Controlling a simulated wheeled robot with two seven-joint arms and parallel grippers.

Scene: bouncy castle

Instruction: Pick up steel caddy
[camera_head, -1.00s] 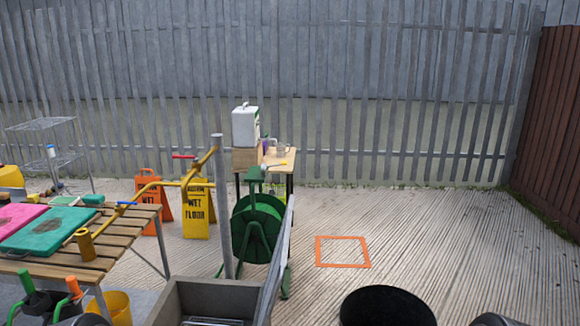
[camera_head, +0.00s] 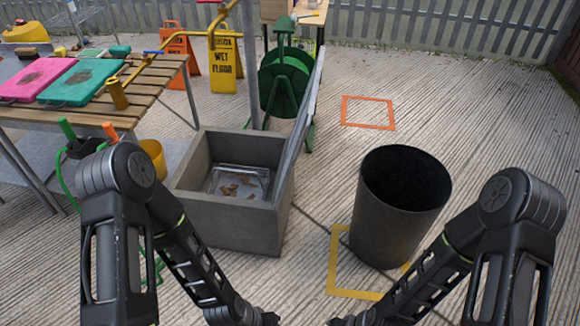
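I cannot make out a steel caddy for certain in this view. The small wooden table (camera_head: 306,18) at the top is cut off by the frame, so most of what stands on it is hidden. My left gripper (camera_head: 268,319) and my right gripper (camera_head: 346,321) are only partly in view at the bottom edge, apart from each other. Their fingers are too cut off to tell open from shut. Nothing is seen in either of them.
A grey stone trough (camera_head: 235,225) holds a clear tray. A dark round bin (camera_head: 392,225) stands by a yellow floor square (camera_head: 345,293). Left is a slatted table (camera_head: 150,82) with colored boards. A green reel (camera_head: 284,82) stands behind. Floor right of the orange square (camera_head: 368,113) is clear.

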